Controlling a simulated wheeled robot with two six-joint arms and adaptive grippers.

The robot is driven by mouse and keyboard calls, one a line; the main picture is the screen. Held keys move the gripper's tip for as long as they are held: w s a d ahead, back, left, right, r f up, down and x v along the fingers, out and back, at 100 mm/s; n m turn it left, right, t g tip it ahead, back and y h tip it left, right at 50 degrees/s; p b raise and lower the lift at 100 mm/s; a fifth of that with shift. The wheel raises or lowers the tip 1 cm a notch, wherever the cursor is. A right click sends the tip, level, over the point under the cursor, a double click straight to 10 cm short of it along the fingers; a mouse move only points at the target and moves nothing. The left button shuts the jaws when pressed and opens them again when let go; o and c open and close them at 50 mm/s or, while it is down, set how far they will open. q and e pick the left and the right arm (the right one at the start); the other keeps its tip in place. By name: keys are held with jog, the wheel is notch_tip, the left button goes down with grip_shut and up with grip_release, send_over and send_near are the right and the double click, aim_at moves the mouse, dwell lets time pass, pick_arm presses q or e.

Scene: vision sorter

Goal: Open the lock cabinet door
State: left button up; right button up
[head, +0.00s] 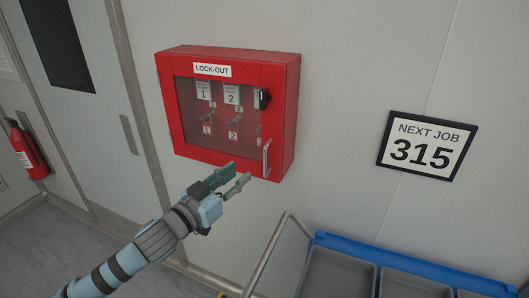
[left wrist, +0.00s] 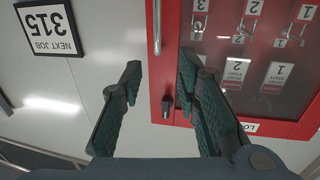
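The red lock cabinet (head: 184,142) labelled LOCK-OUT hangs on the wall with its clear-windowed door shut. A silver vertical handle (head: 266,158) sits low on the door's right side, with a black latch (head: 263,98) above it. My left gripper (head: 243,173) is open and empty, just below and left of the handle in the head view. In the left wrist view, which is upside down, the fingers (left wrist: 160,70) are apart, and the handle (left wrist: 157,28) shows beyond the gap between them. No contact with the handle is visible. My right gripper is out of view.
Numbered tags and keys hang behind the window. A NEXT JOB 315 sign (head: 428,146) is on the wall at right. A cart with grey bins (head: 338,272), a blue edge and a metal rail stands at lower right. A fire extinguisher (head: 27,152) hangs at far left.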

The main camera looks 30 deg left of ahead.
aim_at(264, 155)
pick_arm(q)
jog(key=w, duration=0.4)
jog(key=w+d, duration=0.1)
jog(key=w, duration=0.1)
jog(key=shift+w, duration=0.1)
jog(key=w+b, duration=0.2)
jog(key=w, duration=0.1)
jog(key=w+d+b, duration=0.1)
jog(key=w, duration=0.1)
jog(key=shift+f, duration=0.3)
jog(key=shift+w+r, duration=0.1)
jog(key=shift+w, duration=0.45)
jog(key=shift+r, duration=0.1)
jog(key=shift+c, duration=0.5)
grip_shut()
